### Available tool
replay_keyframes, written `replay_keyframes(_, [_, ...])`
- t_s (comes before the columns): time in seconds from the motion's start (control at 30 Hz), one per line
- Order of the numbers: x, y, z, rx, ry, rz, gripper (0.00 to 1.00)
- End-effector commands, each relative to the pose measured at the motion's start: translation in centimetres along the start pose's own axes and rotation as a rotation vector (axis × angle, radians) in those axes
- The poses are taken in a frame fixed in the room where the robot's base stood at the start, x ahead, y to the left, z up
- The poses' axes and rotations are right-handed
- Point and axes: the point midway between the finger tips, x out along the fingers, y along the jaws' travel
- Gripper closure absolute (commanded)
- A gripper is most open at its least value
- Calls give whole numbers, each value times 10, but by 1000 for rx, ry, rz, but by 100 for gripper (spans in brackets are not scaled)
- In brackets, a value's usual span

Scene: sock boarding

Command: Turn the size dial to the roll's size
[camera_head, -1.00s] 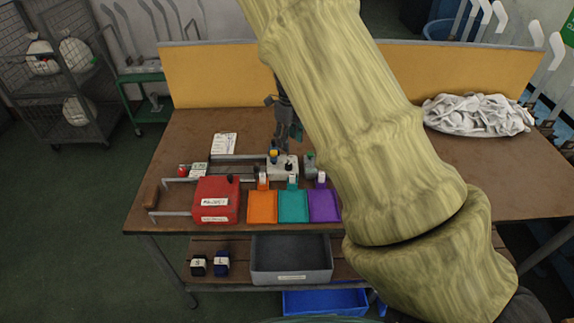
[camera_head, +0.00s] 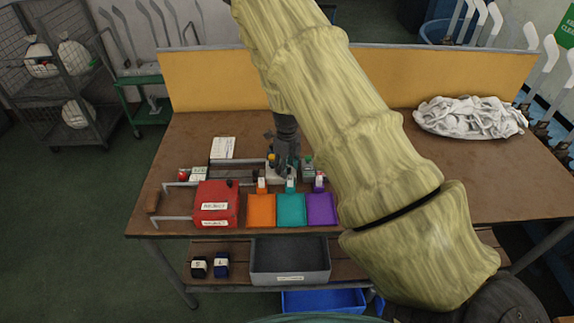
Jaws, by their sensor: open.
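The small pale control box (camera_head: 272,175) stands behind the coloured trays near the middle of the bench. My gripper (camera_head: 284,167) is over it, pointing down and open, and covers much of its top. The dial is hidden behind my gripper, and its setting cannot be read. I cannot tell whether the fingers touch it. A black roll-like piece (camera_head: 199,267) and a dark blue one (camera_head: 221,265) with white labels sit on the lower shelf. Their labels are too small to read surely now.
Orange (camera_head: 261,211), teal (camera_head: 291,210) and purple (camera_head: 321,209) trays line the front edge. A red box (camera_head: 215,204) stands left of them, beside a metal frame. A grey bin (camera_head: 290,262) is below. White socks (camera_head: 470,116) are piled at the right. My arm crosses the bench.

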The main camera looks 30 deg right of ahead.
Motion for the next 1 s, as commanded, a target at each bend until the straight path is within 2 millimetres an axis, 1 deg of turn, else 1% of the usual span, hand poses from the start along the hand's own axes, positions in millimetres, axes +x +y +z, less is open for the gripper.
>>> replay_keyframes(0.27, [2,0,0,0,0,0,54])
replay_keyframes(0.3, [2,0,0,0,0,0,56])
replay_keyframes(0.37, [1,0,0,0,0,0,67])
replay_keyframes(0.5, [1,0,0,0,0,0,92])
replay_keyframes(0.53, [1,0,0,0,0,0,98])
replay_keyframes(0.57, [1,0,0,0,0,0,100])
replay_keyframes(0.83, [1,0,0,-19,0,0,100])
replay_keyframes(1.0, [1,0,0,-83,0,0,100])
